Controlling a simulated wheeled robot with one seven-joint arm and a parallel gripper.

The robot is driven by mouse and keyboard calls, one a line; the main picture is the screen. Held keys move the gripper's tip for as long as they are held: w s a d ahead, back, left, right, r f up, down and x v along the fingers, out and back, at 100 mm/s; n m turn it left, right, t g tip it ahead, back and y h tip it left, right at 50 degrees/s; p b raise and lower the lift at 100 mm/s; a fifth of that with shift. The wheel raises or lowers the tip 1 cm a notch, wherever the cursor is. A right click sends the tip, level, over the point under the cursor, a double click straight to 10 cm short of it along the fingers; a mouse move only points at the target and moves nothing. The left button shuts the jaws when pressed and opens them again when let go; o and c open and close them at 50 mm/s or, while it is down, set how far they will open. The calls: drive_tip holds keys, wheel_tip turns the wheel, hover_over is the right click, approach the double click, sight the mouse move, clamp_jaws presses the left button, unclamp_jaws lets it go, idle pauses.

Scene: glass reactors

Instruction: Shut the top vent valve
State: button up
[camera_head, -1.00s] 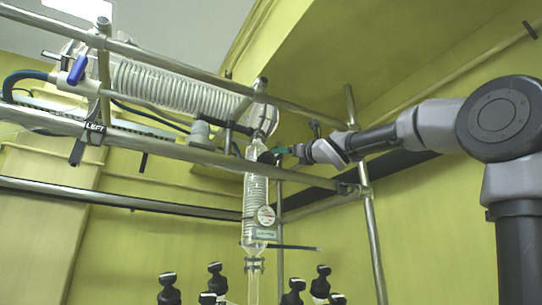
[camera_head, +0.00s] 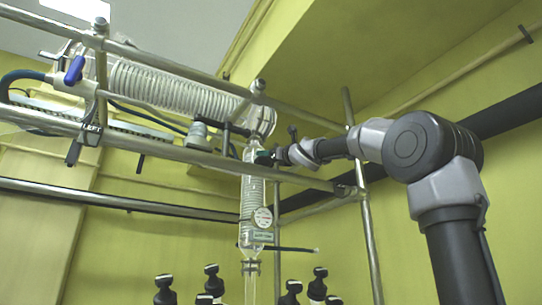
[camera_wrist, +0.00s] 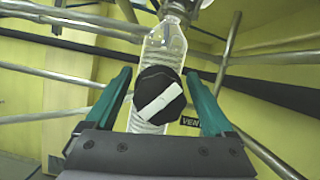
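The vent valve knob (camera_wrist: 158,95) is round and black with a white bar across its face. The bar is tilted, rising to the right. It sits in front of a clear glass column (camera_wrist: 165,48), and a partly hidden "VENT" label (camera_wrist: 190,122) shows at its lower right. My gripper (camera_wrist: 158,74) is open, with one teal finger on each side of the knob and a visible gap to each. In the head view my gripper (camera_head: 264,157) is at the upper part of the glass column (camera_head: 253,195), and the knob is hard to make out there.
Metal frame rails (camera_head: 220,160) run close above and below my gripper. A coiled glass condenser (camera_head: 175,90) lies at the upper left, with a blue-handled valve (camera_head: 75,70) at its end. Several black-topped items (camera_head: 211,280) stand below.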

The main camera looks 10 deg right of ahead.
drive_tip(key=c, duration=1.1)
drive_tip(key=shift+d+m, duration=0.1)
drive_tip(key=shift+m, duration=0.4)
